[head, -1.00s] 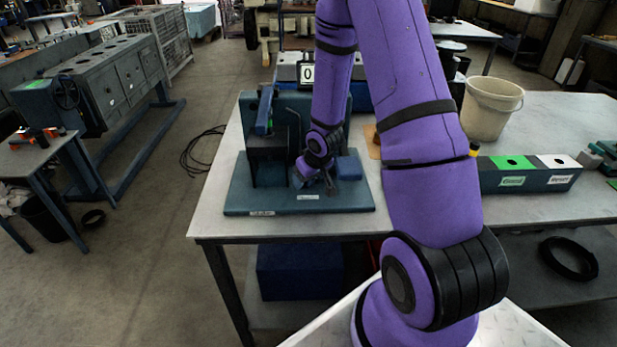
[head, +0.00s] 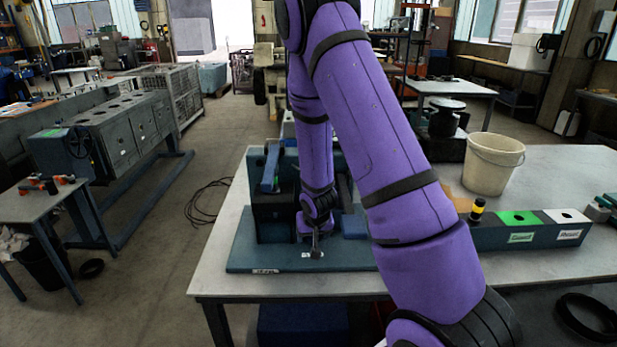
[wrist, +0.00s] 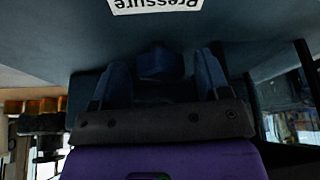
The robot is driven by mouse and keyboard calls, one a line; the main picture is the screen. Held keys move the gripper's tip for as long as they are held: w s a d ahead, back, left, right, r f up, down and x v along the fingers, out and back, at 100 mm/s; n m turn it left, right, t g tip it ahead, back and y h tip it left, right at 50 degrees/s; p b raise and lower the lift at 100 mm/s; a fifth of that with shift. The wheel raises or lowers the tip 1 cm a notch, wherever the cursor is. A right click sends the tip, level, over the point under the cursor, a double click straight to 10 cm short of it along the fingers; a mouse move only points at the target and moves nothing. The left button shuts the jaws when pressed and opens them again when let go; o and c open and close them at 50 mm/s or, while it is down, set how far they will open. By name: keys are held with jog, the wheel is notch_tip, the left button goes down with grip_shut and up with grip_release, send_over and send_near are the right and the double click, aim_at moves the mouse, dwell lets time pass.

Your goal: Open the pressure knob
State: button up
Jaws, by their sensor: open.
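The pressure knob (wrist: 158,64) is a dark blue, rounded piece in the wrist view, near the upside-down "Pressure" label (wrist: 155,5). My gripper (wrist: 162,68) is open, with one blue finger on each side of the knob. I cannot tell whether either finger touches it. In the head view my gripper (head: 316,246) points down at the front of the blue-green test stand (head: 245,250), close to a small white label (head: 314,255). The knob itself is hidden there by my wrist and gripper.
A dark upright block with a blue lever (head: 270,168) stands left of my wrist, and a blue block (head: 354,224) sits close on its right. A box with green and white tops (head: 520,232) and a white bucket (head: 492,165) stand further right.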

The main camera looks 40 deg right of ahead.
jog(key=m+h, duration=0.1)
jog(key=m, duration=0.2)
jog(key=shift+a+m+g, duration=0.1)
jog(key=shift+m+g, duration=0.3)
jog(key=shift+r+m, duration=0.2)
jog(key=shift+m, duration=0.1)
jog(key=s+a+r+n+y, duration=0.1)
jog(key=s+a+r, duration=0.2)
jog(key=r, duration=0.5)
jog(key=s+a+r+n+y, duration=0.1)
jog(key=s+a+r, duration=0.2)
jog(key=r, duration=0.6)
jog(key=s+a+r+n+y, duration=0.1)
jog(key=s+a+r+n, duration=0.1)
jog(key=s+r, duration=0.3)
jog(key=shift+a+r+t, duration=0.3)
jog(key=shift+a+r, duration=0.2)
jog(key=shift+r, duration=1.65)
jog(key=w+d+f+m+g, duration=0.2)
jog(key=w+d+f, duration=0.35)
jog(key=f, duration=0.25)
jog(key=w+d+f+m+g, duration=0.2)
jog(key=w+d+f, duration=0.2)
jog(key=w+f, duration=0.3)
jog(key=f, duration=0.8)
jog(key=s+f, duration=0.1)
jog(key=f, duration=0.3)
jog(key=shift+f, duration=0.2)
